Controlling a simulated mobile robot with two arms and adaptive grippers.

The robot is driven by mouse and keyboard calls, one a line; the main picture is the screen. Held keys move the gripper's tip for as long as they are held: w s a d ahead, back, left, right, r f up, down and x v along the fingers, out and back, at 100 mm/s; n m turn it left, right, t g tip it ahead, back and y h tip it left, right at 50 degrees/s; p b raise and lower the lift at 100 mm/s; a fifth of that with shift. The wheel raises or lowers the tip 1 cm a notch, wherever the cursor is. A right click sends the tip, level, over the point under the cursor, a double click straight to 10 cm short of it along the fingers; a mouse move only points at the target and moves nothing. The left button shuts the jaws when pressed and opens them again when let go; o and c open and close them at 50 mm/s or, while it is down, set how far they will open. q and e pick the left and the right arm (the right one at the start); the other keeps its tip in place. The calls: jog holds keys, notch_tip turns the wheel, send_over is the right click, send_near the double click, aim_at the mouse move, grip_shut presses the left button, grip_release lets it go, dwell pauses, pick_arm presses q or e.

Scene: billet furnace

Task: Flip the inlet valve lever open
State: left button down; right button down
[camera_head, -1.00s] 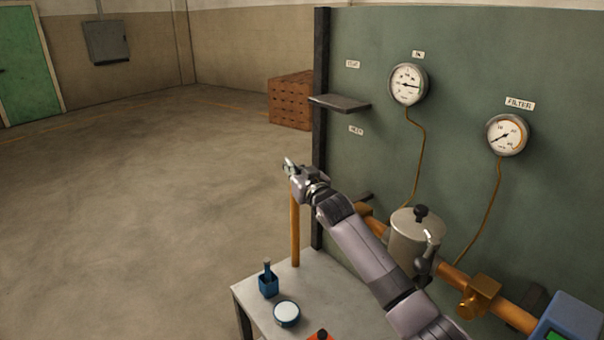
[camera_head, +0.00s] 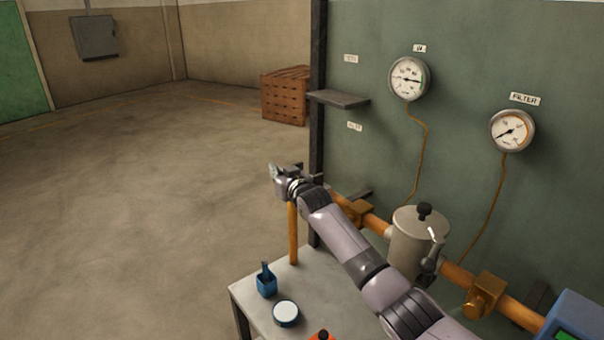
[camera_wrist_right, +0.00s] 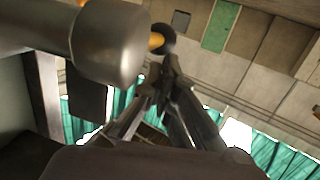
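My right gripper (camera_head: 275,170) is at the top of the upright orange pipe (camera_head: 293,235), near the panel's left edge. It and my wrist hide the pipe's top. In the right wrist view its dark fingers (camera_wrist_right: 165,75) run close together at the tips; a grip on anything is unclear. A brass valve body (camera_head: 360,211) sits on the sloping orange pipe right of my forearm, with a dark bar (camera_head: 357,194) behind it. I cannot tell whether that bar is the inlet lever. A small label (camera_head: 355,126), apparently for the inlet, is on the panel above. My left gripper is out of view.
A grey pot-like housing (camera_head: 413,245) and a second brass valve (camera_head: 483,294) are on the pipe right of my arm. A shelf (camera_head: 339,98) juts from the panel. Floor at left is clear.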

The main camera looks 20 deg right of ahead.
jog(key=shift+w+a+f+g, duration=0.1)
jog(key=shift+w+f+g, duration=0.15)
jog(key=shift+f+g, duration=0.4)
jog(key=v, duration=1.2)
jog(key=shift+r, duration=0.2)
jog(key=shift+a, duration=0.1)
dwell(0.3)
